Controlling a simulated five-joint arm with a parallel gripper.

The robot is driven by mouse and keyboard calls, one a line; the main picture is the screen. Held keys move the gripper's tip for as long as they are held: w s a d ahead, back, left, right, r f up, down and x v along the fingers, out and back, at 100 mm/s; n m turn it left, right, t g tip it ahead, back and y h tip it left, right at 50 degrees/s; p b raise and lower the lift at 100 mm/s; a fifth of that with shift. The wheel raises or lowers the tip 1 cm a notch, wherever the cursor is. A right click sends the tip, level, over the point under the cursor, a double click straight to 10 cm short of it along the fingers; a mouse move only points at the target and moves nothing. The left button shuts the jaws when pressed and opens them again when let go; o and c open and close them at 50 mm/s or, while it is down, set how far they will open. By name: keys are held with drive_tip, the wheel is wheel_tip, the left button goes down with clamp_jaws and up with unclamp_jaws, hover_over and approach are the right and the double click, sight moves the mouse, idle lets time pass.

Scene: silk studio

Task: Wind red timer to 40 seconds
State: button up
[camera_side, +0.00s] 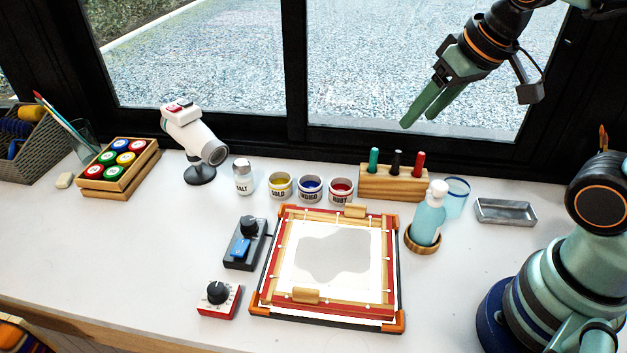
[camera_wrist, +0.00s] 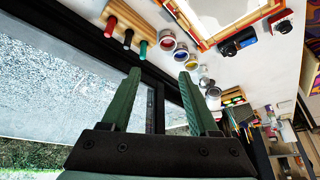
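The red timer (camera_side: 219,297) is a small box with a red base, a pale dial face and a black knob (camera_side: 218,291). It sits at the front left of the table in the side view, left of the frame. The timer also shows at the top right of the wrist view (camera_wrist: 284,26). Its dial marks are too small to read. My gripper (camera_side: 415,119) is raised high in front of the window at the upper right, far from the timer. Its two green fingers are apart with nothing between them in the wrist view (camera_wrist: 160,80).
A dark box with a knob and blue switch (camera_side: 244,245) stands just behind the timer. A wooden frame (camera_side: 266,290) with white cloth lies to its right. Jars (camera_side: 310,189), a marker block (camera_side: 393,183) and a blue bottle (camera_side: 429,218) stand behind. The table left of the timer is clear.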

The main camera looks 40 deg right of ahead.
drive_tip(key=w+a+m+g, duration=0.2)
drive_tip(key=w+a+m, duration=0.35)
drive_tip(key=a, duration=0.35)
drive_tip(key=m+g, duration=0.3)
drive_tip(key=m, duration=0.9)
hover_over(215, 288)
wheel_tip(215, 288, down, 16)
drive_tip(key=shift+f, duration=2.7)
drive_tip(key=shift+n, duration=0.35)
